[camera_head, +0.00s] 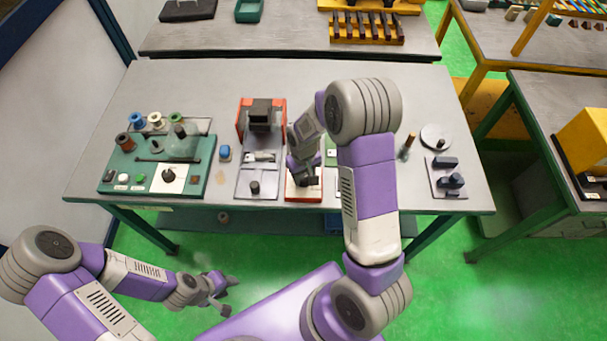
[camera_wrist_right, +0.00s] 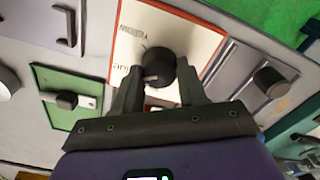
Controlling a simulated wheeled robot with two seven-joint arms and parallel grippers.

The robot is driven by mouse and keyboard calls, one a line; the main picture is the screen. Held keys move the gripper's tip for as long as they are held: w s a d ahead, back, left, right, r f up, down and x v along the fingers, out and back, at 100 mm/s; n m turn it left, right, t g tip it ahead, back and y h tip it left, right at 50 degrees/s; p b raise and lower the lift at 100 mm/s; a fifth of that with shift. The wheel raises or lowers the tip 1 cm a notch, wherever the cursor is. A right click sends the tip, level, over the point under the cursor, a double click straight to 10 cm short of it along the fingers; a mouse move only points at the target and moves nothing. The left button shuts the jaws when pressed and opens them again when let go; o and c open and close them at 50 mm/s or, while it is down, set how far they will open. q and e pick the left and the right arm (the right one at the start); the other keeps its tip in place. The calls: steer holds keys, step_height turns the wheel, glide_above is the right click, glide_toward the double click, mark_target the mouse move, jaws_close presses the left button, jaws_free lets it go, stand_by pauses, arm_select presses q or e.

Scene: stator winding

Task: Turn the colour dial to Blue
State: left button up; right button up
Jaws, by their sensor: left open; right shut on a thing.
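The colour dial is a round black knob (camera_wrist_right: 160,76) on a white plate with an orange-red edge (camera_wrist_right: 205,35). In the right wrist view the word YELLOW reads on the plate, and a second word, partly hidden by a finger, seems to end in "lue". In the head view my right gripper (camera_head: 304,180) hides the knob over the plate (camera_head: 303,197). My left gripper (camera_head: 219,296) is open and empty, off the table.
A green panel (camera_wrist_right: 62,85) lies close beside the plate. Black parts (camera_head: 447,180) lie at the table's right.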

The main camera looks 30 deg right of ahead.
mark_target(304, 178)
steer(key=o, duration=1.1)
steer(key=shift+c, duration=0.2)
step_height(304, 178, up, 8)
steer(key=shift+f+p, duration=0.2)
steer(key=shift+p, duration=0.15)
steer(key=shift+s, duration=0.1)
